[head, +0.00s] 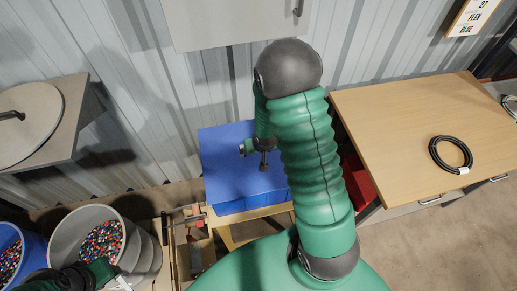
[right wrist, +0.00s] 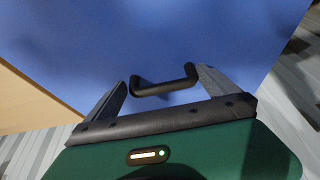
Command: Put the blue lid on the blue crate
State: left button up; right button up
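The blue lid (head: 222,160) lies flat over the blue crate (head: 256,201), whose front wall shows below the lid's near edge. I cannot tell whether the lid is fully seated. In the right wrist view the lid (right wrist: 210,30) fills most of the picture, with its black handle (right wrist: 165,88) between the fingertips. My right gripper (right wrist: 165,85) is open around the handle, and a gap shows on the left side. In the head view my right arm hides part of the lid and crate. My left gripper (head: 120,280) is at the bottom left, away from the lid; its fingers are unclear.
A grey bucket (head: 142,252) and a blue bucket (head: 35,245) with coloured granules stand at lower left. A wooden table (head: 400,125) with a black cable coil (head: 437,158) is at right. A red bin (head: 357,183) sits beside the crate. A corrugated wall stands behind.

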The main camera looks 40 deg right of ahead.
jog(key=shift+a+r, duration=0.15)
jog(key=v, duration=1.6)
jog(key=s+a+f+n+y+b, duration=0.1)
jog(key=a+f+n+b, duration=0.2)
jog(key=a+f, duration=0.2)
jog(key=s+a+f+n+g+y+b, duration=0.1)
jog(key=a+f+b, duration=0.3)
jog(key=a, duration=0.5)
jog(key=shift+s+f+n+b, duration=0.3)
jog(key=shift+s+f+n, duration=0.15)
jog(key=shift+n, duration=0.45)
jog(key=shift+a+f, duration=0.1)
